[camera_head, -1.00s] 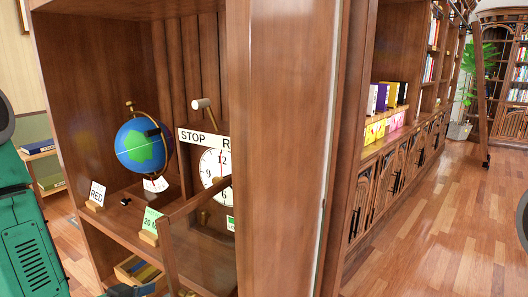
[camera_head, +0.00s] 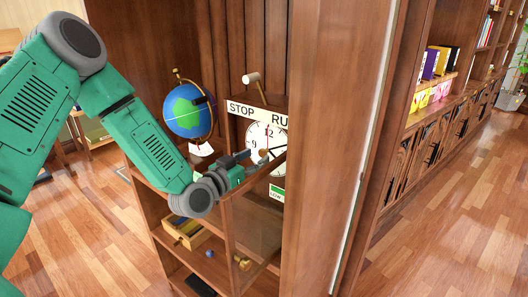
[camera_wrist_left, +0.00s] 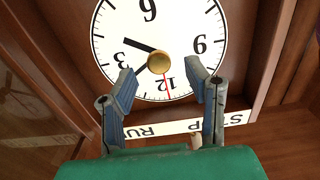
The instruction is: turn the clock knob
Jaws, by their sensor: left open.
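The white-faced clock (camera_head: 258,136) stands in the wooden cabinet under a STOP/RUN sign (camera_head: 255,112) with a white-ended lever (camera_head: 251,77). Its face also shows upside down in the left wrist view (camera_wrist_left: 185,25), with black hands and a red hand. The round brass clock knob (camera_wrist_left: 159,63) is at the face's centre. My left gripper (camera_wrist_left: 162,76) is open, its fingers to either side of the knob's near side, apart from it. In the head view my left gripper (camera_head: 256,160) is in front of the clock's lower part and partly covers it. My right gripper is out of view.
A globe (camera_head: 188,112) stands left of the clock, close to my left arm. A thick wooden post (camera_head: 320,150) borders the clock's right. A lower shelf holds a wooden box (camera_head: 187,232).

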